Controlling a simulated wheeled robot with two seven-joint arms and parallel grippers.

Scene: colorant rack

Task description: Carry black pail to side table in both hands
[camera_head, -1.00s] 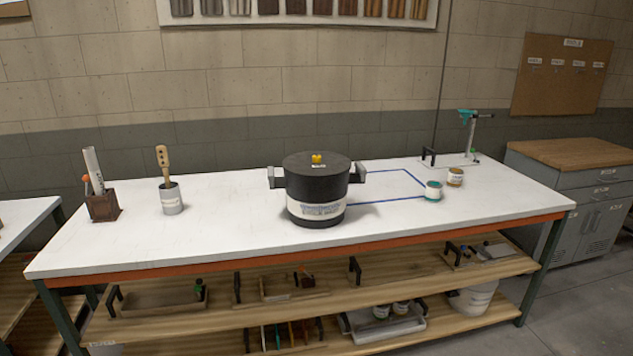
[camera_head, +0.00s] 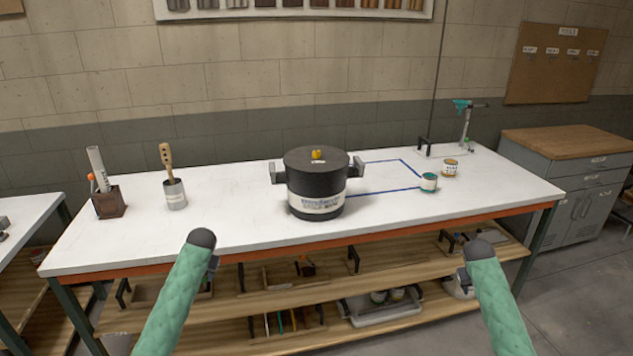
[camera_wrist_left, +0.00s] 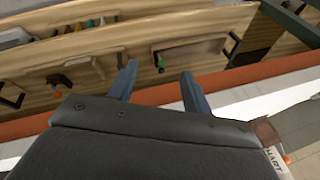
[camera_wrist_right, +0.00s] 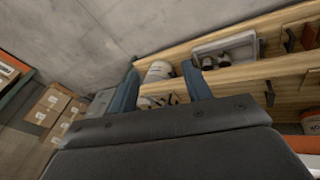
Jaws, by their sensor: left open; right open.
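The black pail (camera_head: 316,183) stands upright on the white workbench (camera_head: 240,221) in the head view. It has a dark lid with a yellow knob, a pale label band and a grey handle on each side. My left gripper (camera_wrist_left: 158,72) is open and empty in the left wrist view, over the bench's front edge and shelves. My right gripper (camera_wrist_right: 160,70) is open and empty in the right wrist view, with the lower shelves beyond it. Both are apart from the pail. A white table (camera_head: 25,222) at the left edge and a wood-topped cabinet (camera_head: 570,143) at right flank the bench; which is the side table is unclear.
A brown holder (camera_head: 109,204) and a grey cup with a brush (camera_head: 175,194) stand left of the pail. Two small jars (camera_head: 429,183) and a stand (camera_head: 465,128) are to its right, by blue lines. Shelves below hold trays. Grey floor is clear at right.

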